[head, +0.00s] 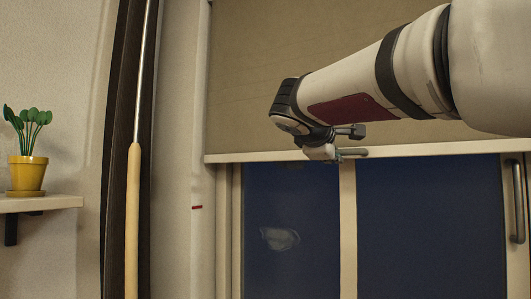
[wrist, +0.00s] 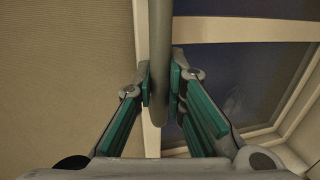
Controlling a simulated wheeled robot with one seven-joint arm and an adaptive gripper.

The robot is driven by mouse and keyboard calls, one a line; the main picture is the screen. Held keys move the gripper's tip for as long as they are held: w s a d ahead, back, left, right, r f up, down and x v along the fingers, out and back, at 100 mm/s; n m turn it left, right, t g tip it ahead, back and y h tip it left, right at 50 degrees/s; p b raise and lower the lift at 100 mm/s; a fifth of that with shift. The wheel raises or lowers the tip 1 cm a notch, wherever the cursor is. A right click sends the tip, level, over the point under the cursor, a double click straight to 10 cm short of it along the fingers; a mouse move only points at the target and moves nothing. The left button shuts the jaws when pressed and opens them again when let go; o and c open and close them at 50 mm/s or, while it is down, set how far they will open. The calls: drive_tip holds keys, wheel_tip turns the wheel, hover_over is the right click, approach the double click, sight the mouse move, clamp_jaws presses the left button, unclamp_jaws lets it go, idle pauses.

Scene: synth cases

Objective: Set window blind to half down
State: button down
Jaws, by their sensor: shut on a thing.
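The window blind (head: 290,75) is a beige sheet that covers the upper part of the window in the head view. Its pale bottom bar (head: 440,150) hangs level, above the red mark (head: 197,207) on the post at its left. A grey pull handle (head: 352,152) sits on the bar. My gripper (head: 335,145) is at the bar, shut on the handle. In the wrist view the handle (wrist: 159,50) stands between the two green-padded fingers. The blind also fills the left of the wrist view (wrist: 65,80). In the head view the fingers partly hide the handle.
Dark window panes (head: 430,225) with a pale upright (head: 348,225) show below the bar. A grey handle (head: 518,203) is at the right. A wooden-gripped pole (head: 133,210) stands at the left. A potted plant (head: 27,165) sits on a shelf (head: 55,202) at the far left.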

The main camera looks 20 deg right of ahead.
wheel_tip(320, 180, down, 15)
drive_tip(key=b, duration=1.2)
drive_tip(key=shift+f, duration=0.2)
drive_tip(key=c, duration=1.6)
unclamp_jaws()
drive_tip(key=v, duration=1.2)
